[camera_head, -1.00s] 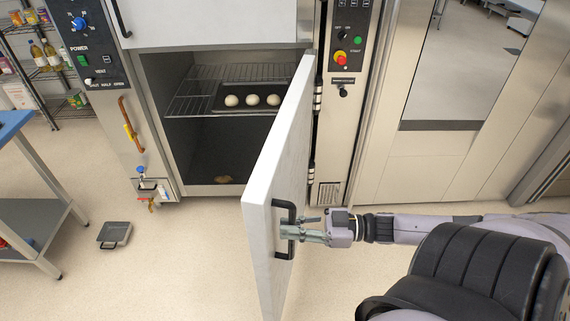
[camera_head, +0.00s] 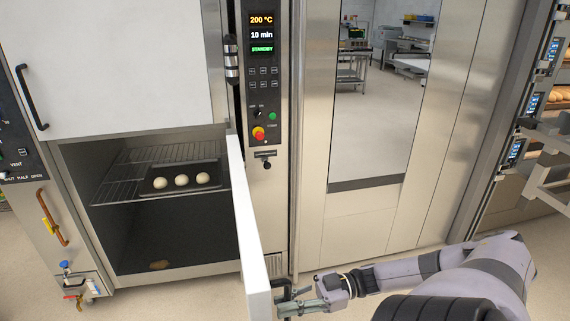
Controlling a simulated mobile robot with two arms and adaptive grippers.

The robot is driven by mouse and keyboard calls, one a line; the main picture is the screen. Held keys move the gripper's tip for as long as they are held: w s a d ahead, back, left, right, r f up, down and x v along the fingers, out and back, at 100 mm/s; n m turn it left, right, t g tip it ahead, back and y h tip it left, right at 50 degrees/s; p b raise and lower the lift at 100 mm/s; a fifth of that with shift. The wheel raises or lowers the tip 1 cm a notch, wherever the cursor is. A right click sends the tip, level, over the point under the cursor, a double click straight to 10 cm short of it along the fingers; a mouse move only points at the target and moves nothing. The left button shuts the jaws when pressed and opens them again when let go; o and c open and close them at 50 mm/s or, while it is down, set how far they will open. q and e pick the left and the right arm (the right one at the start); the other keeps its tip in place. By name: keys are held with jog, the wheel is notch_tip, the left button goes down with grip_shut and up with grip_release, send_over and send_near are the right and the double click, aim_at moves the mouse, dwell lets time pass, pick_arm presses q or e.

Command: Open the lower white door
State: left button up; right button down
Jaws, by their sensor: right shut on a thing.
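The lower white door (camera_head: 248,225) stands swung wide open, seen nearly edge-on, hinged at the right side of the lower oven chamber (camera_head: 185,228). Its black handle (camera_head: 281,289) is on the door's right-hand face near the free edge. My right gripper (camera_head: 300,303) is shut on this handle, coming in from the right. Inside the chamber, a dark tray (camera_head: 157,184) with three pale dough balls (camera_head: 181,180) rests on a wire rack (camera_head: 118,182). The lower end of the door is cut off by the picture's bottom edge. My left gripper is not in view.
The upper white door (camera_head: 120,70) is shut above the chamber. A control panel (camera_head: 263,75) and a tall glass-fronted oven (camera_head: 375,100) stand to the right. A rack with bread (camera_head: 560,95) is at far right. Pipes and valves (camera_head: 75,280) stick out at lower left.

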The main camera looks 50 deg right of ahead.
jog(key=shift+w+r, duration=0.15)
jog(key=c, duration=1.6)
grip_release()
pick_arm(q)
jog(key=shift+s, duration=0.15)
pick_arm(e)
jog(key=shift+o, duration=0.2)
jog(key=v, duration=1.2)
